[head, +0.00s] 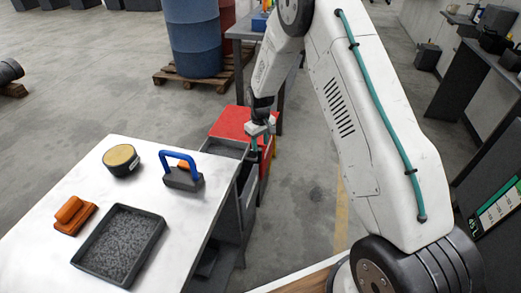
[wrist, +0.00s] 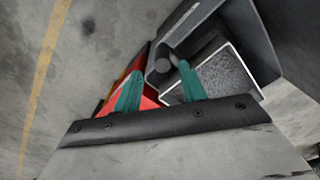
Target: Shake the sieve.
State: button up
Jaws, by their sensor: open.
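A dark square tray with a pale rim (wrist: 232,55) and grey speckled contents is probably the sieve. It also shows in the head view (head: 224,148) at the right edge of the white table. A dark, round-ended bar (wrist: 164,64), perhaps its handle, shows near the fingertips in the wrist view. My gripper (wrist: 160,70) is open, with its teal fingers either side of the line to this bar. I cannot tell whether they touch it. In the head view my gripper (head: 257,150) points down just right of the tray, partly hidden by my wrist.
A red box (head: 232,121) stands behind my gripper. Open floor (head: 305,200) lies right of the table.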

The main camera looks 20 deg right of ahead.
jog(key=shift+r, duration=1.05)
